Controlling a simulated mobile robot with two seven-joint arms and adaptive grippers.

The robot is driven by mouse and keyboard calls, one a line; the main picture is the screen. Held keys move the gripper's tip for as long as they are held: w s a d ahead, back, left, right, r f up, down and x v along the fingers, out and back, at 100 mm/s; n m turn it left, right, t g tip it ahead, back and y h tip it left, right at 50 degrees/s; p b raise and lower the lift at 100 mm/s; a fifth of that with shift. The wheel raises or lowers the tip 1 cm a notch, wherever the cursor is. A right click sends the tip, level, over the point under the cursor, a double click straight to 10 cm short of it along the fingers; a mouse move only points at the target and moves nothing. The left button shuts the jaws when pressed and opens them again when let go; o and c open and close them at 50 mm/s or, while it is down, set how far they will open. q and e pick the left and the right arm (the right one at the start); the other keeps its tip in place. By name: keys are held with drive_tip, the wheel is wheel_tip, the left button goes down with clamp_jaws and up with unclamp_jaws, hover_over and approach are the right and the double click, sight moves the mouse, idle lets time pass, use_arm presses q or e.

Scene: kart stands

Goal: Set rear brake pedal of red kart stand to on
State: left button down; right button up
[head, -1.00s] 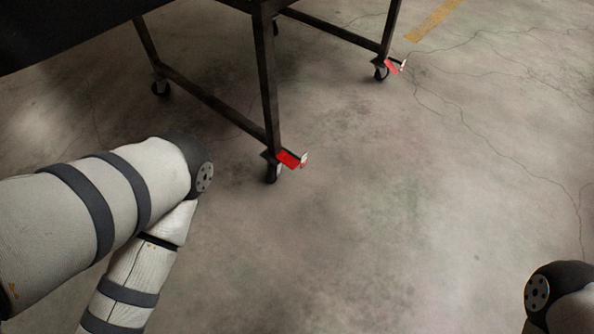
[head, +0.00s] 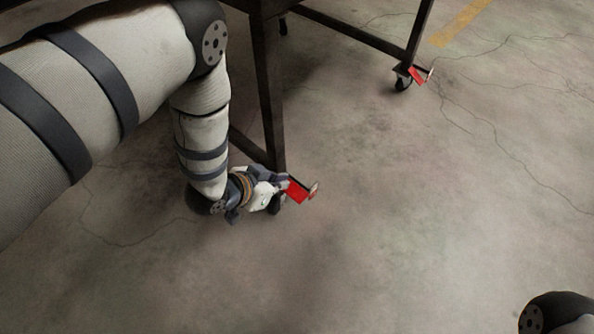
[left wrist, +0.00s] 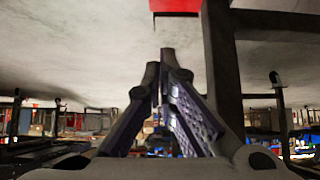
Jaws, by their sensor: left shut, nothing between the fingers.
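The kart stand (head: 270,90) is a dark metal frame on casters, and its nearer leg stands at the middle of the head view. A red brake pedal (head: 298,191) sticks out to the right at the foot of that leg. A second red pedal (head: 417,76) is on the farther caster. My left gripper (head: 283,182) is low beside the nearer caster, its tips close to the near pedal's left side; contact cannot be told. In the left wrist view its fingers (left wrist: 165,58) are shut and empty, with a red pedal (left wrist: 176,6) at the top edge. My right gripper is out of view.
The concrete floor (head: 400,230) is clear in front and to the right of the stand. A yellow floor stripe (head: 460,22) lies at the back right. The stand's leg (left wrist: 222,70) rises close beside my left fingers in the wrist view.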

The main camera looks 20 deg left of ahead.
use_arm(q)
drive_tip(key=b, duration=0.6)
hover_over(299, 198)
wheel_tip(299, 198, down, 7)
drive_tip(key=shift+s+f, duration=0.1)
drive_tip(key=shift+f, duration=0.05)
drive_tip(key=f, duration=0.1)
drive_tip(key=f+b, duration=0.1)
drive_tip(key=f, duration=0.1)
drive_tip(key=shift+w+f+b, duration=0.2)
drive_tip(key=shift+f+b, duration=0.1)
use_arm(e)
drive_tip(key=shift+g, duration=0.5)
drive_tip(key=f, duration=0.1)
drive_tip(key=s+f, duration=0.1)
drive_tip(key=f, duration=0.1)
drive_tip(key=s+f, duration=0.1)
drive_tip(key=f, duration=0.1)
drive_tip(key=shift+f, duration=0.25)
